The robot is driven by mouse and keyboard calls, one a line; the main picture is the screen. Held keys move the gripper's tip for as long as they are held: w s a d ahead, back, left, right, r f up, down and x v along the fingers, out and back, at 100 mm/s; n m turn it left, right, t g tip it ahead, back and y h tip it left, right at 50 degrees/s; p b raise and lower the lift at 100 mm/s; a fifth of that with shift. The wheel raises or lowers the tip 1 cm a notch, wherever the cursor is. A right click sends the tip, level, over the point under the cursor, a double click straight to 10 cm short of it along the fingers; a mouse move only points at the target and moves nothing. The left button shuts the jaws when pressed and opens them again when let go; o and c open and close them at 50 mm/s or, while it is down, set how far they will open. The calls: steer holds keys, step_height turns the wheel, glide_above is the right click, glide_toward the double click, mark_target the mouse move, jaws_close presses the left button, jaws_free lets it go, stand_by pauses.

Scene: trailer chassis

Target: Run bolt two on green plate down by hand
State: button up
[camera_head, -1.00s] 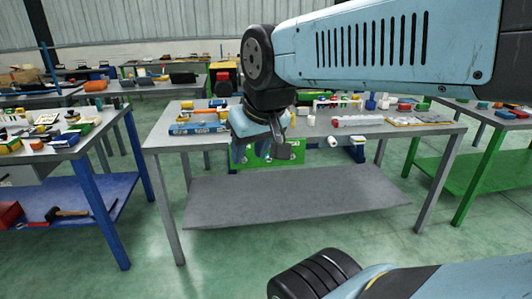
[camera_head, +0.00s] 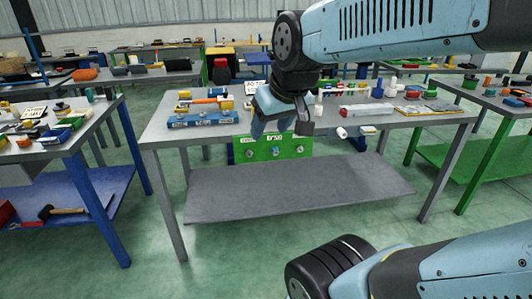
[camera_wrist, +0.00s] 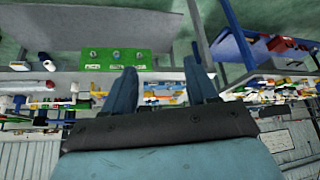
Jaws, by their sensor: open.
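The green plate (camera_head: 262,156) hangs upright at the front edge of the middle grey table, with white labels along its top. Three bolt heads show in a row on it: left (camera_head: 249,153), middle with a bluish tint (camera_head: 275,152) and right (camera_head: 299,149). Which one counts as bolt two is not marked legibly. My gripper (camera_head: 280,129) is open and empty, in front of the plate's upper edge. In the wrist view the plate (camera_wrist: 104,66) appears upside down, left of the space between my fingers (camera_wrist: 160,62). The fingers are apart from the bolts.
The grey table (camera_head: 160,131) carries a blue block with tools (camera_head: 203,118) and several small parts. A white cylinder (camera_head: 342,132) sticks out at its front edge, right of the plate. A lower grey shelf (camera_head: 300,190) is bare. Other tables stand left and right.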

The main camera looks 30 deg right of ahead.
steer(key=w+d+f+n+t, duration=0.1)
steer(key=w+f, duration=0.2)
steer(key=w, duration=0.4)
steer(key=w+d+f+n, duration=0.1)
steer(key=w+d+f, duration=0.15)
steer(key=w, duration=0.35)
steer(key=n+t+h, duration=0.6)
steer(key=n+h, duration=0.1)
steer(key=n, duration=0.5)
glide_toward(276, 153)
steer(key=s+r, duration=0.2)
steer(key=s, duration=0.1)
step_height(276, 153, down, 5)
steer(key=s+n+t+y, duration=0.2)
steer(key=n+t, duration=0.2)
steer(key=n, duration=0.8)
steer(key=x, duration=1.3)
steer(key=shift+w+d+r, duration=0.15)
steer(key=shift+d+r, duration=0.1)
steer(key=shift+d, duration=0.05)
